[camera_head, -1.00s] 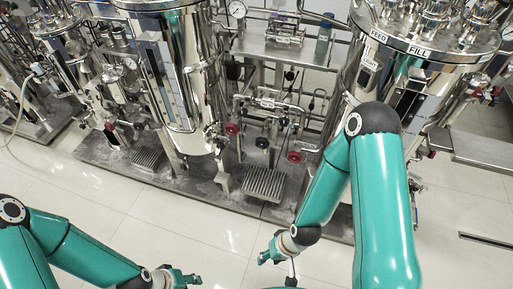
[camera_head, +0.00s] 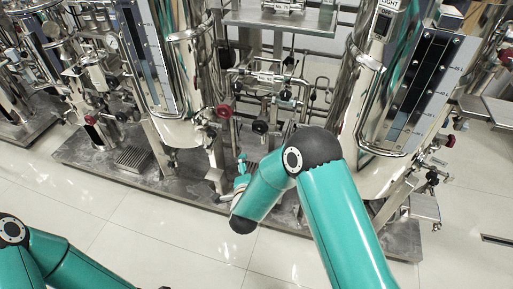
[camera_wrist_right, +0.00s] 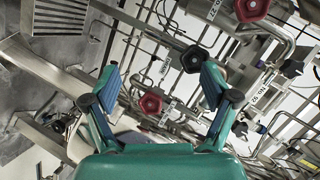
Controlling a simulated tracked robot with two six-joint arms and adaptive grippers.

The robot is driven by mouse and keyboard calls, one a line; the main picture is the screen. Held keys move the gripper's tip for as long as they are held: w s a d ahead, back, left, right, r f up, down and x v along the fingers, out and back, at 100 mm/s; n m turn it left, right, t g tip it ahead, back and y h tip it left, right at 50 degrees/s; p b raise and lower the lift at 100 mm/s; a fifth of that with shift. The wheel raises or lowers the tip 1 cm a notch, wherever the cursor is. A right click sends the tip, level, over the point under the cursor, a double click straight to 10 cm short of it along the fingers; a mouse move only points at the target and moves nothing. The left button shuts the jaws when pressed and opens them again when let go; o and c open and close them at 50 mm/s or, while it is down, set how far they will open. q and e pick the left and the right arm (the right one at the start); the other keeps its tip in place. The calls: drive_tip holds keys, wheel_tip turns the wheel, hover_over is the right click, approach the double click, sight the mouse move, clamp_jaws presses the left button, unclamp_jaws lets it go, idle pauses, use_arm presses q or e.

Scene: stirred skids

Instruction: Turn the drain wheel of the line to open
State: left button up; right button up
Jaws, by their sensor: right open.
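In the head view a red wheel (camera_head: 224,111) and a black wheel (camera_head: 260,127) show beside the middle pipes. My right gripper (camera_head: 242,165) is low by the skid, small and partly hidden by its own arm. In the right wrist view the gripper (camera_wrist_right: 160,85) is open and empty. A red wheel (camera_wrist_right: 150,103) shows between its fingers, apart from them. A black wheel (camera_wrist_right: 194,58) and another red wheel (camera_wrist_right: 252,9) are above. My left gripper is out of view.
Shiny vessels (camera_head: 181,75) stand left and right of the pipes. The skid base (camera_head: 110,170) has a raised edge on the floor. Pipes and labels crowd around the wheels in the wrist view. Open tiled floor (camera_head: 120,215) lies in front.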

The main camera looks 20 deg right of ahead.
sight(259, 129)
drive_tip(key=w+d+r+m+h+b, duration=0.1)
drive_tip(key=w+d+m+b, duration=0.1)
drive_tip(key=w, duration=0.3)
drive_tip(key=w+d+r+m+t+h+b, duration=0.1)
drive_tip(key=w+d+m+h+b, duration=0.1)
drive_tip(key=w, duration=0.3)
drive_tip(key=w+d+m+h+b, duration=0.2)
drive_tip(key=w+d+m, duration=0.1)
drive_tip(key=w+d, duration=0.1)
drive_tip(key=shift+w+d+r+t+b, duration=0.25)
drive_tip(key=shift+w+r+t+b, duration=0.15)
drive_tip(key=shift+w, duration=0.05)
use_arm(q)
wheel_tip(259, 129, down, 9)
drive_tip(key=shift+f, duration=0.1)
